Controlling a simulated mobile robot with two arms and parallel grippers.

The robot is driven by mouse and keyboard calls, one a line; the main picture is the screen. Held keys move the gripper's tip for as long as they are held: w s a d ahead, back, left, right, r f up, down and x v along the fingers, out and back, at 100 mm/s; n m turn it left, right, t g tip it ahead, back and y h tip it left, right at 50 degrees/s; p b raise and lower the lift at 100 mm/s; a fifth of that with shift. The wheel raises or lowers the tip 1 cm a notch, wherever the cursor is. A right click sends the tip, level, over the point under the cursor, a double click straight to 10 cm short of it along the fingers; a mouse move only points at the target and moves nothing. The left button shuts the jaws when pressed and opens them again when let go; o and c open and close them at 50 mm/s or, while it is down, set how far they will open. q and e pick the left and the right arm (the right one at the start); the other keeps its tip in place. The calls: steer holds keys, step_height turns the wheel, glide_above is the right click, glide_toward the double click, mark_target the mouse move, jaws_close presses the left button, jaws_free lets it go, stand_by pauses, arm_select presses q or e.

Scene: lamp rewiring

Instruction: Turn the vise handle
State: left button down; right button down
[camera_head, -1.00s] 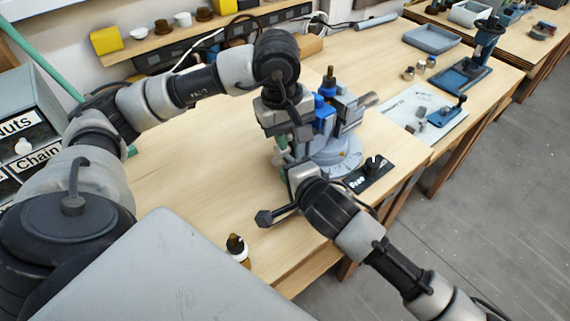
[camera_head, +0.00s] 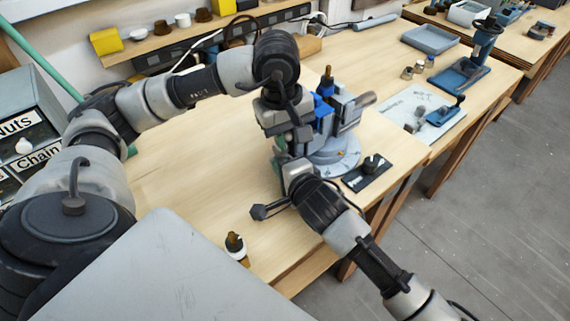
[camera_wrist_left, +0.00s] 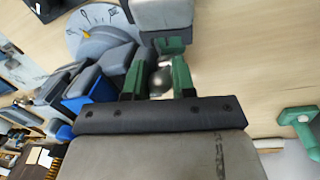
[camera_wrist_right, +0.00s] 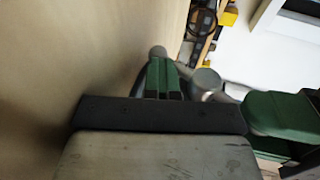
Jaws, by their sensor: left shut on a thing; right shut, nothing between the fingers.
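The grey vise with blue parts (camera_head: 323,118) stands on a round grey base (camera_head: 343,160) near the table's right edge. In the left wrist view, my left gripper (camera_wrist_left: 159,80) has its green fingers closed on a shiny round metal end, seemingly of the vise handle (camera_wrist_left: 160,81). My right gripper (camera_wrist_right: 164,80) is shut and empty. In the right wrist view its fingers are close beside a grey rounded metal part (camera_wrist_right: 206,82); I cannot tell if they touch. In the head view both grippers' tips are mostly hidden at the vise's near left side.
A small black plate with a knob (camera_head: 369,173) lies right of the vise. A dark bottle-like item with a brown top (camera_head: 235,245) stands at the front edge. A light mat with a blue tool (camera_head: 440,115) lies behind right. The wooden tabletop (camera_head: 190,175) left of the vise is clear.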

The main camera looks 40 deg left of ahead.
arm_select(q)
steer(key=shift+d+r, duration=0.2)
steer(key=c, duration=1.2)
jaws_free()
steer(key=shift+a, duration=0.1)
steer(key=shift+o, duration=1.2)
steer(key=shift+a, duration=0.2)
steer(key=shift+a+f, duration=0.1)
steer(key=shift+f, duration=0.05)
step_height(320, 180, up, 8)
steer(key=shift+s+a, duration=0.35)
